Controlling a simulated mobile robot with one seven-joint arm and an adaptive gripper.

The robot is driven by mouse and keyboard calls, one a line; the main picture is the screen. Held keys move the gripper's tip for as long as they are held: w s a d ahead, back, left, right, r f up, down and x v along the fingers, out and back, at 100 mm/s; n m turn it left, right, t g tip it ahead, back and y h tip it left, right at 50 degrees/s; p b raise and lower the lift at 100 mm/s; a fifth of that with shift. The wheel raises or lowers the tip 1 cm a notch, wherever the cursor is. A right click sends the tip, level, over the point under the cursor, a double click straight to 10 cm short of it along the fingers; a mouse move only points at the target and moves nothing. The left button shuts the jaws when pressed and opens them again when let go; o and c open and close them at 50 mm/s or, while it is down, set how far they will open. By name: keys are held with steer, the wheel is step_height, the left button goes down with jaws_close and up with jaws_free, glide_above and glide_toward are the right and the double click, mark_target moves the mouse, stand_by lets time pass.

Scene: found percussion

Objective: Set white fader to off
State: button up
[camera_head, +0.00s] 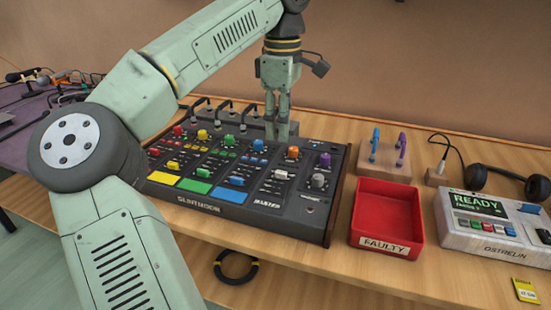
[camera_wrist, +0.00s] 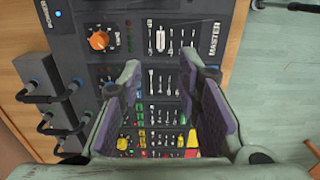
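The white fader (camera_head: 280,174) is a small pale cap on the black mixer (camera_head: 239,213), in the column above the MASTER label. It also shows in the wrist view (camera_wrist: 160,40), upright in its slot with small scale marks beside it. Its set position cannot be read. My gripper (camera_head: 277,131) points down over the mixer's back part, behind the white fader in the head view. In the wrist view my gripper (camera_wrist: 162,64) has its two fingers spread, with nothing held between them. The white fader lies just beyond the fingertips and is apart from them.
An orange knob (camera_head: 292,152) and a blue fader (camera_head: 237,181) are close to the white fader. Black cable plugs (camera_wrist: 62,90) stand along the mixer's back edge. A red FAULTY tray (camera_head: 387,243) and a READY device (camera_head: 495,225) stand to the right.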

mark_target(281, 172)
step_height(281, 172, down, 11)
steer(key=shift+s+r, duration=0.1)
steer(key=shift+r, duration=0.1)
steer(key=shift+c, duration=0.5)
steer(key=shift+d, duration=0.1)
jaws_close()
stand_by(0.5)
